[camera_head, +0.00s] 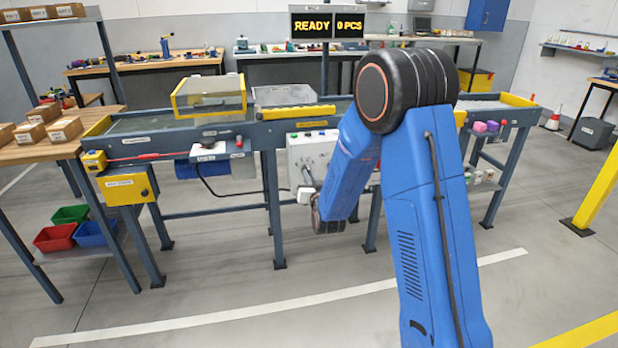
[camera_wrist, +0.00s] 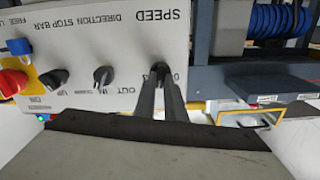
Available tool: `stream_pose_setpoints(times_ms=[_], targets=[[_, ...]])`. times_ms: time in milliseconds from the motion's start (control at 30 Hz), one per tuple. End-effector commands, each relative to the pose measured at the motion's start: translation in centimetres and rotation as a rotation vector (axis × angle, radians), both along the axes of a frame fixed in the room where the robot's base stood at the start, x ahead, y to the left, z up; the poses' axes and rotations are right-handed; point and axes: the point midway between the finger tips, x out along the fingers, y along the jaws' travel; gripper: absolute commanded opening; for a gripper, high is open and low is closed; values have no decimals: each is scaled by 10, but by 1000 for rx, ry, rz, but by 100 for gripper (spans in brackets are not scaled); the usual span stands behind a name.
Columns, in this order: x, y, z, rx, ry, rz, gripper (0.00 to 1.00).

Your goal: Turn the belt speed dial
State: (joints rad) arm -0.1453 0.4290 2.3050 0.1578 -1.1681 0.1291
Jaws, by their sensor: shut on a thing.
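The belt speed dial (camera_wrist: 160,66) is a small dark knob under the upside-down SPEED label on a light grey control panel (camera_wrist: 125,30) in the wrist view. My gripper (camera_wrist: 160,80) reaches it with both dark fingers and is shut on it. The fingers cover most of the dial, so its pointer setting is hard to read. In the head view the control panel (camera_head: 300,152) hangs on the front of the conveyor, and my blue arm hides its right part. The dial cannot be made out there.
Beside the dial are a black direction knob (camera_wrist: 103,75), another black knob (camera_wrist: 55,78), a red knob on yellow (camera_wrist: 13,82) and a blue knob (camera_wrist: 19,46). The conveyor (camera_head: 140,122) runs behind my arm. A display (camera_head: 327,25) reads READY, 0 PCS. The front floor is clear.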

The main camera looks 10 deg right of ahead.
Motion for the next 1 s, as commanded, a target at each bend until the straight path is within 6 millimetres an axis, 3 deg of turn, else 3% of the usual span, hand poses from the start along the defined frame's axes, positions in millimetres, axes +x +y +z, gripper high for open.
stream_pose_setpoints(times_ms=[300,833,933,1000], targets=[[0,0,-1,131,1,0,0],[0,-1,-1,158,2,0,0],[0,-1,-1,158,2,0,29],[0,-1,-1,158,1,0,29]])
